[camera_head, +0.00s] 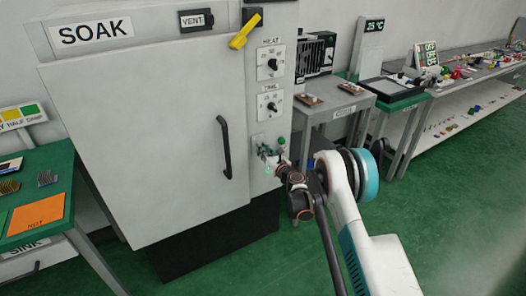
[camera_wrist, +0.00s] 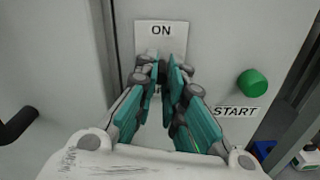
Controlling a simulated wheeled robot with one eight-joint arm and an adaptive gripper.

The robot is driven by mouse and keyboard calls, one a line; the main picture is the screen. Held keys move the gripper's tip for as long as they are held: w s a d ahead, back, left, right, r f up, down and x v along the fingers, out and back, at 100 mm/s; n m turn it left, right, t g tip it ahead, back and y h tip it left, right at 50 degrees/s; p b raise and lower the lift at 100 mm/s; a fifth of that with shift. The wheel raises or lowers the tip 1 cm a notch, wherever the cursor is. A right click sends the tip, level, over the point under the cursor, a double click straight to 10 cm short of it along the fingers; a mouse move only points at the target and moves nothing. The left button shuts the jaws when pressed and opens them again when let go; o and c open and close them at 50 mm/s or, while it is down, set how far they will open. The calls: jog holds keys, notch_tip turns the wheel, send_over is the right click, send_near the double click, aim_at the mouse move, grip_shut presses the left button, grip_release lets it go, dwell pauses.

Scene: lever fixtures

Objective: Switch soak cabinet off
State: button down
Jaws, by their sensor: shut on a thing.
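The soak cabinet (camera_head: 150,140) is a large grey-white box labelled SOAK, with a black door handle (camera_head: 224,147). My gripper (camera_head: 267,153) is at the lower end of its right-hand control strip. In the wrist view, my gripper (camera_wrist: 163,75) has its teal fingers closed together just below the word ON on a white switch plate (camera_wrist: 162,38). It is shut on the switch there, which the fingers mostly hide. The lever's exact position and any lower label cannot be seen.
A green START button (camera_wrist: 252,82) sits right of my fingers. HEAT (camera_head: 271,62) and TIME (camera_head: 270,103) dials are above, with a yellow lever (camera_head: 245,32) and a VENT switch (camera_head: 196,20) higher up. A grey side table (camera_head: 345,103) stands at the right.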

jog(key=shift+f, duration=0.1)
jog(key=shift+f+t+y, duration=0.2)
jog(key=shift+t+y, duration=0.2)
jog(key=shift+t, duration=0.1)
jog(key=c, duration=1.6)
grip_release()
jog(key=shift+c, duration=0.2)
jog(key=v, duration=1.2)
